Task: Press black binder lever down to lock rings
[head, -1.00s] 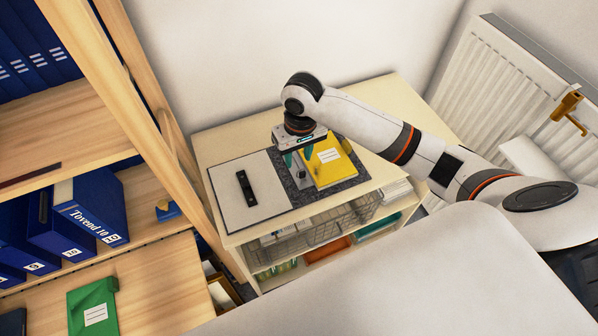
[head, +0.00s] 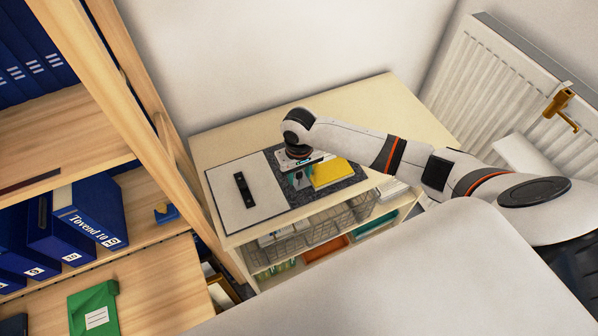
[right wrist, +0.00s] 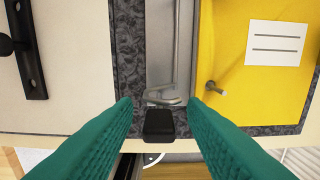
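An open binder lies on the cabinet top, with a pale inner cover (head: 228,205) at left and a speckled grey rim (head: 330,194). It holds a yellow divider (head: 333,174) with a white label. In the right wrist view, the metal ring mechanism (right wrist: 168,45) runs beside the yellow sheet, with a curved ring near its end. The black lever tip (right wrist: 158,124) shows between my right gripper's green fingers (right wrist: 160,103). The fingers are apart, one each side of the lever; contact is unclear. In the head view my right gripper (head: 300,180) hides the lever. My left gripper is not in view.
The cabinet (head: 395,110) has free top surface behind the binder, and wire baskets (head: 315,228) below its front edge. A wooden shelf with blue binders (head: 90,210) and a green binder (head: 95,308) stands left. A radiator (head: 500,95) is at right.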

